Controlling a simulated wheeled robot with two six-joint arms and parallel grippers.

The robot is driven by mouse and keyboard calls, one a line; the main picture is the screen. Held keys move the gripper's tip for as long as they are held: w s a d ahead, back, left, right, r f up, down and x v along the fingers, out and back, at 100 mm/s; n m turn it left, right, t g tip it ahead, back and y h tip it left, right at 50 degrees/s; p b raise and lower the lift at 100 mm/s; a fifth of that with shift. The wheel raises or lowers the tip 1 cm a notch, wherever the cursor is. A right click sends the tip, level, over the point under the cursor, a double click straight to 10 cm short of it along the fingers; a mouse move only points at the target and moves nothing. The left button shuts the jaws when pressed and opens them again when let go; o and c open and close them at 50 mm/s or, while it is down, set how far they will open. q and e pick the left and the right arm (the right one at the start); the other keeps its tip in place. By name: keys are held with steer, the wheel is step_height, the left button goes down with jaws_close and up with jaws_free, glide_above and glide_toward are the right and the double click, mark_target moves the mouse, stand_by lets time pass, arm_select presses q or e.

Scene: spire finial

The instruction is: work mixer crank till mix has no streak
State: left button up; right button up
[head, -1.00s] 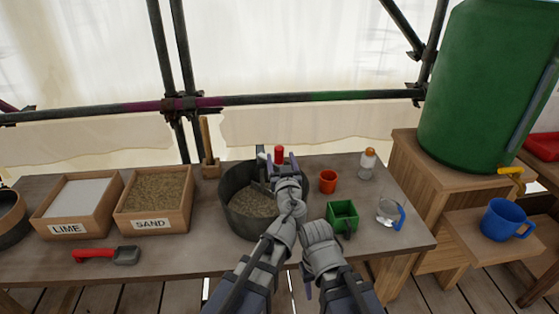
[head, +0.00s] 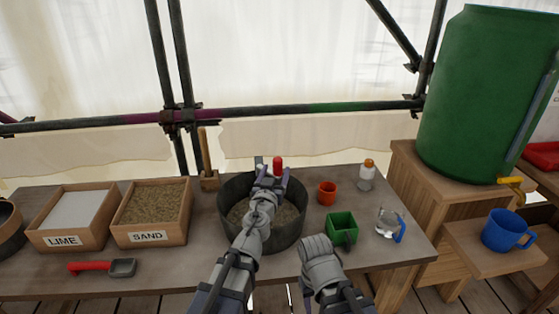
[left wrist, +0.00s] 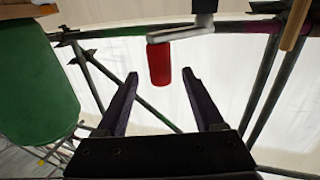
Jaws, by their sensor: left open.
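The mixer is a dark round tub (head: 228,214) on the table, with grey-brown mix (head: 288,215) in it. My arm hides much of the mix, so I cannot tell whether it has streaks. The crank's red grip (head: 278,164) stands upright above the tub; in the left wrist view the red grip (left wrist: 159,63) hangs from a grey crank arm (left wrist: 182,34). My left gripper (head: 270,175) is open over the tub. Its fingertips (left wrist: 160,77) point at the red grip, which appears between them, not clasped. My right arm (head: 322,264) shows at the front; its gripper is not visible.
Left are a lime box (head: 72,240), a sand box (head: 153,238) and a red-handled scoop (head: 122,268). A green barrel (head: 480,100) stands right.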

arm_select(q)
steer(key=w, duration=0.7)
steer(key=shift+w+d, duration=0.15)
steer(key=shift+d, duration=0.15)
jaws_close()
stand_by(1.1)
